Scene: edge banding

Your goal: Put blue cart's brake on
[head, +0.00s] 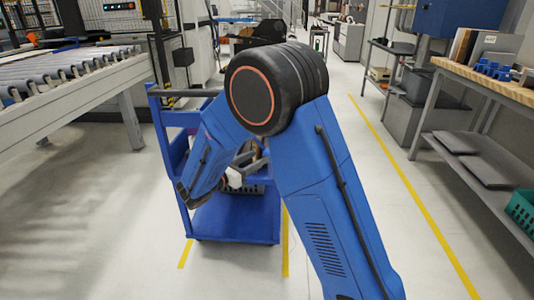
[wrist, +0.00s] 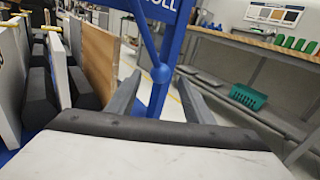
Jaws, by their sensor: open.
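The blue cart (head: 238,220) stands on the floor ahead, partly hidden behind my blue arm. Its low deck and left post show in the head view. My gripper (head: 258,160) is at the cart, partly hidden by my arm. In the wrist view my gripper (wrist: 160,98) is open, with one dark finger on each side of a blue upright post (wrist: 160,90). A thin blue rod slants down to a rounded knob at this post. I cannot tell whether the fingers touch the post. I cannot make out the brake itself.
White and wooden boards (wrist: 98,60) stand between black dividers at left in the wrist view. A roller conveyor (head: 70,75) is at left. A workbench (head: 470,85) with a shelf and a green crate (head: 521,210) is at right.

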